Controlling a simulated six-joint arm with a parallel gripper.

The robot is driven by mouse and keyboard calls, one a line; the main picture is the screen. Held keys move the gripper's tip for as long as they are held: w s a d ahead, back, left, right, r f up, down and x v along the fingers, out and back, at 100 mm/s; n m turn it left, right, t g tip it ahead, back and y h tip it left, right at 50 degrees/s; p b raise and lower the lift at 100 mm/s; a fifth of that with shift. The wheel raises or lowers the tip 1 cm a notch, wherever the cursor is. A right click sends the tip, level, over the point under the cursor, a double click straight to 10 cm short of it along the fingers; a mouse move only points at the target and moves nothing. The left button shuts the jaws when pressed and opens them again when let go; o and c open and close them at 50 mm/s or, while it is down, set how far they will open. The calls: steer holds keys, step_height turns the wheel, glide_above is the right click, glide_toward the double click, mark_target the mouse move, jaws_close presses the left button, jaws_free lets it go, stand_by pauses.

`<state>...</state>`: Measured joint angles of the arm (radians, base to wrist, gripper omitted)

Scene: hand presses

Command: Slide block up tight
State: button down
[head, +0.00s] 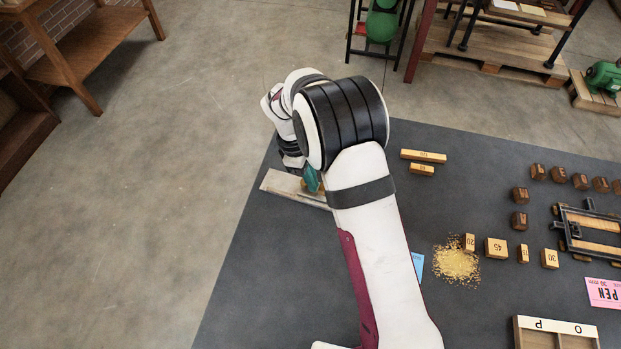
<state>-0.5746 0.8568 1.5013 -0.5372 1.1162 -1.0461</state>
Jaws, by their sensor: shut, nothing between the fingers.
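A teal piece (311,179) stands on a pale flat plate (283,186) at the mat's left side, partly hidden by my arm. My gripper (293,162) is shut and empty, pointing down close to the left of the teal piece. I cannot tell whether they touch. Pale numbered wooden blocks lie to the right: a block marked 45 (496,248), one marked 20 (470,242), one marked 30 (550,258) and one marked 15 (523,254). Two longer pale bars (424,156) (422,169) lie farther back. Which block the task means is unclear.
Grains (456,264) are heaped near the block marked 20. A black-framed device (590,232), several dark brown blocks (519,221), a pink card (604,292) and a lettered box (556,328) are at the right. The dark mat (262,290) is clear at front left.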

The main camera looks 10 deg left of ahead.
mark_target(302, 182)
steer(key=w+v, duration=0.1)
steer(key=v, duration=0.9)
steer(key=x, duration=1)
steer(key=shift+s+a, duration=0.15)
steer(key=shift+a, duration=0.05)
steer(key=shift+d, duration=0.65)
